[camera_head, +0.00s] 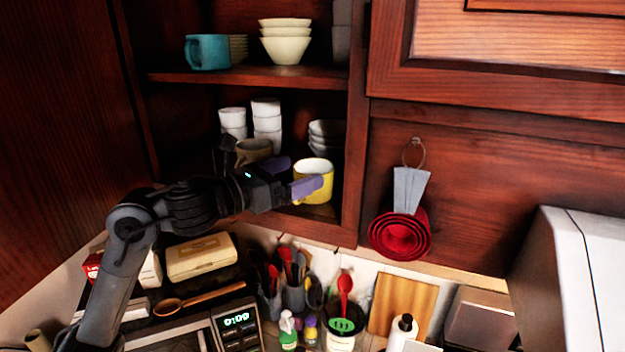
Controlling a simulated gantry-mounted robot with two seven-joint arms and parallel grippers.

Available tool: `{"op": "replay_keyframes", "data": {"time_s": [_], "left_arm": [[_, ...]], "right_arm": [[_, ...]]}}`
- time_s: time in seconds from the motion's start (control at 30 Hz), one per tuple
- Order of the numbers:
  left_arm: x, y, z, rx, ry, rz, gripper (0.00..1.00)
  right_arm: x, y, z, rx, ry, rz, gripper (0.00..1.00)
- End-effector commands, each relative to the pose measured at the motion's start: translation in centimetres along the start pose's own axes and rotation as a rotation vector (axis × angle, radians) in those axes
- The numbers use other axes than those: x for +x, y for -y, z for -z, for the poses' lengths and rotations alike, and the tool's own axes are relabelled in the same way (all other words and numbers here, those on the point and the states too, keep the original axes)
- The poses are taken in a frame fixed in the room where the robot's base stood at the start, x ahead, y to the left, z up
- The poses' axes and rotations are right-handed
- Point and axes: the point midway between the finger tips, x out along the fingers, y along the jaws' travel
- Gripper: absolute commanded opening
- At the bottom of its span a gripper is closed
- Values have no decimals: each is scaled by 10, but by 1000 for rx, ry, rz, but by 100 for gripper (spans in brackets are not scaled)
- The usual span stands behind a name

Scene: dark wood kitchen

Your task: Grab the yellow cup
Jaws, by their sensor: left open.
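The yellow cup (316,172) stands upright on the lower shelf of the open cabinet, near its right front. My left gripper (300,177) reaches in from the left, with its purple-grey fingers at the cup. One finger lies in front of the cup's left side and hides part of it. The other finger is a little behind and to the left. The jaws are open. Whether a finger touches the cup cannot be told. My right gripper is not in view.
A brown mug (254,149), stacked white cups (267,122) and stacked bowls (325,137) stand behind on the same shelf (312,211). The cabinet's right post (354,165) is close beside the cup. Red measuring cups (399,236) hang to the right.

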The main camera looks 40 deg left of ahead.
Motion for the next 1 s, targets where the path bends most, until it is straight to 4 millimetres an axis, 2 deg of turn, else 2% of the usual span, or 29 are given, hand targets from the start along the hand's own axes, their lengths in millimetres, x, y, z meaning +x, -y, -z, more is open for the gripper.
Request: {"op": "replay_keyframes", "data": {"time_s": [0.03,0.2,0.53,0.87,1.0], "left_arm": [[8,0,-4,-4,0,1,100],[24,0,-2,-2,0,1,100],[28,0,0,0,0,0,98],[28,0,0,1,-1,0,48],[28,0,-1,1,1,0,48]], "right_arm": [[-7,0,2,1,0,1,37],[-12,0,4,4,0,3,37],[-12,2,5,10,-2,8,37],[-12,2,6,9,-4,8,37],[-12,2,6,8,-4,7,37]]}}
